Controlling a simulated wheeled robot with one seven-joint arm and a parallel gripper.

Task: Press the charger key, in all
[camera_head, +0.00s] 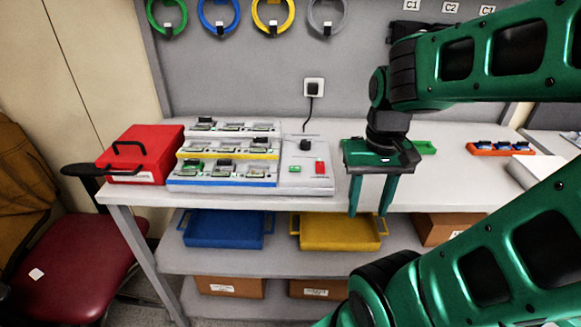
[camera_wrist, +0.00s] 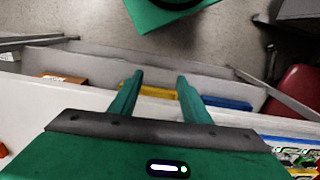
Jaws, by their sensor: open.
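A stepped charging rack (camera_head: 228,153) with white, yellow and blue tiers stands on the bench and holds several small devices. On its right is a grey-white panel (camera_head: 306,158) with a green key (camera_head: 295,169) and a red key (camera_head: 320,168); any labels are too small to read. A corner of the rack also shows at the lower right of the wrist view (camera_wrist: 298,152). My gripper (camera_head: 369,213) points down at the bench's front edge, right of the panel and apart from it. Its two fingers are spread and empty, also in the wrist view (camera_wrist: 154,75).
A red toolbox (camera_head: 142,157) stands left of the rack. A green tray (camera_head: 425,148) and an orange tray (camera_head: 501,149) lie to the right. Blue (camera_head: 225,230) and yellow (camera_head: 340,233) bins sit on the shelf below. A dark red chair (camera_head: 68,262) stands at the left.

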